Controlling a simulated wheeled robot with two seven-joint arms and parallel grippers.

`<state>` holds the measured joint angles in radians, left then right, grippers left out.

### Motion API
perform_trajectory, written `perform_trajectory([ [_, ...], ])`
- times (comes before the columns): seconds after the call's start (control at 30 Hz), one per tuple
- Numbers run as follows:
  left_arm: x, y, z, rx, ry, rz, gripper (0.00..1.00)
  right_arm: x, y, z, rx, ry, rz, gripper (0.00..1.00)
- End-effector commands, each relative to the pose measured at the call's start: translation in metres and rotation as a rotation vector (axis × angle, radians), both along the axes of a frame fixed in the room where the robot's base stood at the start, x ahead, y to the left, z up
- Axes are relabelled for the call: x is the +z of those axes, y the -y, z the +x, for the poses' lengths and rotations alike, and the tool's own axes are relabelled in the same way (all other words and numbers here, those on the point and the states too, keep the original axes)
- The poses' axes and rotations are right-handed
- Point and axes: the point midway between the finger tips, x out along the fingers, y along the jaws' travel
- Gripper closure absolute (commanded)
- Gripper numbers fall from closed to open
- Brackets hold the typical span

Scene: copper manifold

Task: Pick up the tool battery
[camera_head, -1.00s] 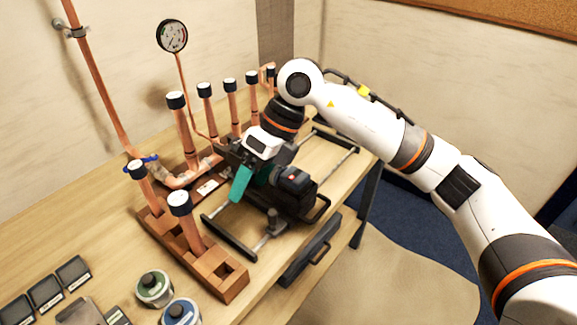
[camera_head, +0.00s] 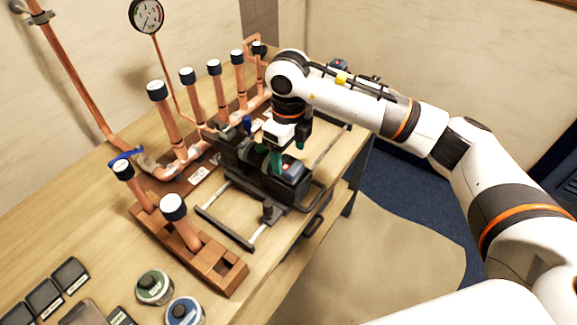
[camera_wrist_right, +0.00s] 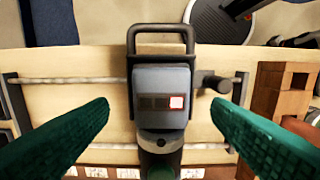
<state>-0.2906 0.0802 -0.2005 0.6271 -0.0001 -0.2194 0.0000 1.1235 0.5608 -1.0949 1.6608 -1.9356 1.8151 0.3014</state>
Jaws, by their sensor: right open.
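In the right wrist view the battery (camera_wrist_right: 162,95) is centred between my two green fingers, with clear gaps on both sides. My right gripper (camera_head: 287,152) is open and empty, pointing down just above the battery; it also shows in the right wrist view (camera_wrist_right: 163,108). My left gripper is not in view.
Upright copper pipes with dark caps (camera_head: 187,76) stand behind the tool. A brown wooden block rack (camera_head: 215,265) is at front left, near round tins (camera_head: 154,287). A black handle loop (camera_wrist_right: 160,35) rises beside the battery. The bench's right edge is close.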

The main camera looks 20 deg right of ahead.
Motion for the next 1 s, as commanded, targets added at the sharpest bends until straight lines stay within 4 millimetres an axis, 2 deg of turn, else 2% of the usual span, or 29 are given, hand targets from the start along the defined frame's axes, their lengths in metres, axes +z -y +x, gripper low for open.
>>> perform_trajectory([
  [0.03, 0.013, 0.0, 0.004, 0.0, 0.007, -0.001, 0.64, -0.003, 0.0, -0.003, -0.001, -0.005, -0.002, 0.27],
  [0.2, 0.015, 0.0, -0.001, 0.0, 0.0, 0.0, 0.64, -0.024, 0.0, -0.001, -0.001, -0.002, 0.001, 0.27],
  [0.47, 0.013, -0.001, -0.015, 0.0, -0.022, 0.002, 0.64, -0.028, 0.0, -0.001, 0.0, 0.001, 0.001, 0.27],
  [0.77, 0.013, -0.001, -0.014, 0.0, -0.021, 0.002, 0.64, -0.027, 0.0, -0.001, 0.0, 0.0, 0.001, 0.76],
  [1.0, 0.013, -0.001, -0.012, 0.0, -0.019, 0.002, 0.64, -0.025, 0.0, 0.0, 0.0, 0.003, 0.002, 0.76],
])
